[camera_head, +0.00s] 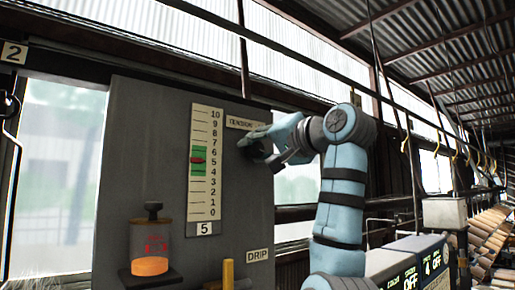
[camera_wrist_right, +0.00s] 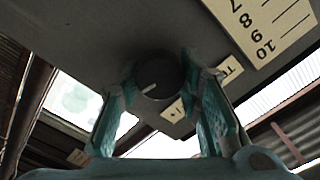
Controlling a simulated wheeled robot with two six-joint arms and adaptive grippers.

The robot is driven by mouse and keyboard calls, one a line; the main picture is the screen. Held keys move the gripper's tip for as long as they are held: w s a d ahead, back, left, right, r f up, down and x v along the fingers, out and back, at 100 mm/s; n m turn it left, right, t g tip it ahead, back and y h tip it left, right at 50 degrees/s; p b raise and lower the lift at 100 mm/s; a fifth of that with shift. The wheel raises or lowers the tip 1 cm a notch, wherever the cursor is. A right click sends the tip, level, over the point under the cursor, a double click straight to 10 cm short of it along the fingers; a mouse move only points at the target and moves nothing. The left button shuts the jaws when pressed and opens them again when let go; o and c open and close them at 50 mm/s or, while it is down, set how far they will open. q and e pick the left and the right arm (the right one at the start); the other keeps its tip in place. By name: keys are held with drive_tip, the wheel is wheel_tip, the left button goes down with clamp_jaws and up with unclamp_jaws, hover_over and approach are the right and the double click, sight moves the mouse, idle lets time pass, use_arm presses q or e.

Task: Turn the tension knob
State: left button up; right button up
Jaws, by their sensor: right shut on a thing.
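The dark round tension knob (camera_wrist_right: 158,77) with a pale pointer line sits on the grey panel (camera_head: 153,95). In the wrist view it is between the two teal fingers of my right gripper (camera_wrist_right: 158,85), which is shut on it. In the head view my right gripper (camera_head: 256,148) is at the panel below the tension label (camera_head: 246,124) and hides most of the knob. The vertical scale (camera_head: 202,170) runs from 0 to 10. Its red marker (camera_head: 198,160) is between 5 and 6, inside the green band. My left gripper is not in view.
An oiler (camera_head: 151,240) with orange liquid stands on a bracket at the panel's lower left. A yellow handle (camera_head: 228,274) is near the DRIP label (camera_head: 258,254). A box with lit OFF displays (camera_head: 412,268) is at lower right. Hooks hang along the right.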

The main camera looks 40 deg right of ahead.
drive_tip(key=o, duration=1.2)
drive_tip(key=shift+w, duration=0.25)
drive_tip(key=s, duration=0.7)
drive_tip(key=shift+s+a, duration=0.15)
drive_tip(key=shift+s, duration=0.15)
drive_tip(key=shift+w+f, duration=0.1)
drive_tip(key=shift+w, duration=0.05)
